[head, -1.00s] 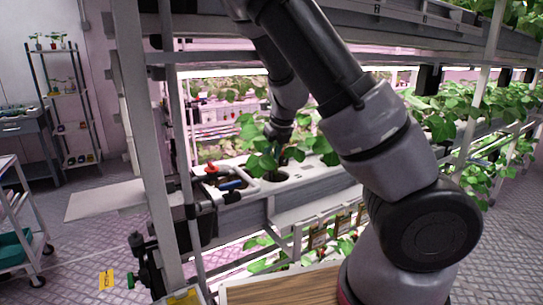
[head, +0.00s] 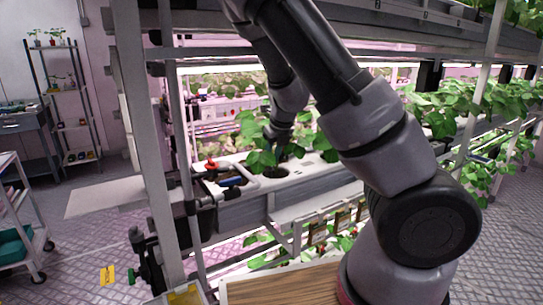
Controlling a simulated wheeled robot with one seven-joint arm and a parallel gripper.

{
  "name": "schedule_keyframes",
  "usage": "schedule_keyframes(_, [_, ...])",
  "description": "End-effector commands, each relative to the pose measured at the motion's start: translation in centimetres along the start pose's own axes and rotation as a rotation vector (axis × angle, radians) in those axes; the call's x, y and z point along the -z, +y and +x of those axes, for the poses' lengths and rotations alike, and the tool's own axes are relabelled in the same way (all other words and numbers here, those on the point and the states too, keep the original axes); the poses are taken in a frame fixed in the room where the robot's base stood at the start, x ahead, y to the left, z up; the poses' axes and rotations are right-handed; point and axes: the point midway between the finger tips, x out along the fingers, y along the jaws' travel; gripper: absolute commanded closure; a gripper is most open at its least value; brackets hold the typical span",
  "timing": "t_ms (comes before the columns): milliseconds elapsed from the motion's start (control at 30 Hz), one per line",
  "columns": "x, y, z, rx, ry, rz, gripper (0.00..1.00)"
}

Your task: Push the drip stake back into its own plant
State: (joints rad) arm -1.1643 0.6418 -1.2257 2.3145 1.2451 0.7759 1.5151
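My gripper (head: 277,138) points down among green leaves above the white growing trough (head: 310,168). Its fingertips are partly hidden by the foliage, so I cannot see whether they are open, shut or holding anything. The plant (head: 262,158) has broad green leaves right below and around the gripper. A dark round opening (head: 275,172) in the trough top shows just below these leaves. I cannot make out the drip stake; it is too small or hidden by the leaves and gripper.
A tray (head: 207,183) with a red-topped item (head: 211,164) and a blue item (head: 230,182) sits at the trough's left end. Rack posts (head: 150,150) stand left of it. More leafy plants (head: 450,110) line the rack at right. A wooden-topped surface (head: 285,285) is in front.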

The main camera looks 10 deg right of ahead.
Motion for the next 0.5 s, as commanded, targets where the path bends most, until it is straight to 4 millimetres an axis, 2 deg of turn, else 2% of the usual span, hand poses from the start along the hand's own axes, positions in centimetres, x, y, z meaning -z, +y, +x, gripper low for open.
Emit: schedule_keyframes(500, [0.6,-0.1,1.5,0.001,0.001,0.0,1.0])
